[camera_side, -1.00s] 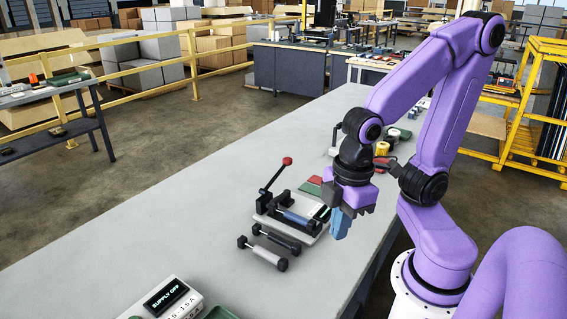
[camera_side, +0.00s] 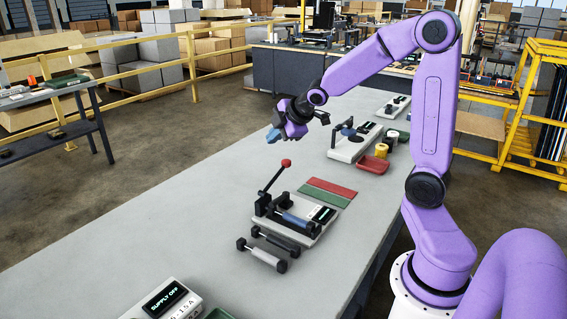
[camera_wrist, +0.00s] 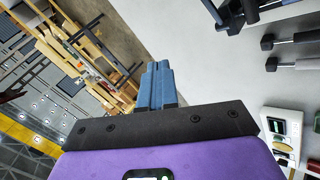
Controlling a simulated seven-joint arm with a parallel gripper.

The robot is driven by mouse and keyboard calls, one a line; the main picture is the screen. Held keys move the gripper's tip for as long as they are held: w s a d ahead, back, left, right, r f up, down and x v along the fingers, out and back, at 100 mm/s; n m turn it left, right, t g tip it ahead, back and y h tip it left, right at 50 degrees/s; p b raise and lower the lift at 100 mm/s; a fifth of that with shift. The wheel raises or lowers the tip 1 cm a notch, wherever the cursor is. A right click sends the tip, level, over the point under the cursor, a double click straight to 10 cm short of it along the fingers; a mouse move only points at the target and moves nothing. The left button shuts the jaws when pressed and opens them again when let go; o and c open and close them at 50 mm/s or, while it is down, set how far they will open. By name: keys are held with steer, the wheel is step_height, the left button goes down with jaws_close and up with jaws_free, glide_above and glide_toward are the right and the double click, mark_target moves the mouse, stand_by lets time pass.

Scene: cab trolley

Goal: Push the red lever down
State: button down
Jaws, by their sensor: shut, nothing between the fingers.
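The red lever (camera_side: 286,163) is a dark rod with a red ball on top. It stands up, tilted to the right, from a small grey fixture (camera_side: 310,232) on the table in the side view. My gripper (camera_side: 272,136) has blue fingers and is above and slightly left of the red ball, apart from it. The fingers are shut with nothing between them. They also show in the wrist view (camera_wrist: 157,82), side by side. The red ball cannot be made out in the wrist view.
Two dark-ended bars (camera_side: 262,255) lie in front of the fixture. Red and green strips (camera_side: 327,190) lie behind it. A supply box (camera_side: 168,300) reading "SUPPLY OFF" stands at the near edge. A red tray (camera_side: 372,166) and another fixture stand farther back. The table's left side is clear.

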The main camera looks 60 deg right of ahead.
steer(key=d, duration=0.1)
steer(key=w+d, duration=0.1)
steer(key=shift+d+r, duration=0.15)
steer(key=shift+d, duration=0.25)
glide_above(278, 173)
steer(key=d, duration=0.2)
step_height(278, 173, down, 8)
steer(key=shift+s+a, duration=0.2)
steer(key=shift+s, duration=0.25)
steer(key=shift+f, duration=0.25)
stand_by(1.8)
steer(key=shift+d+f, duration=0.15)
steer(key=shift+f, duration=0.15)
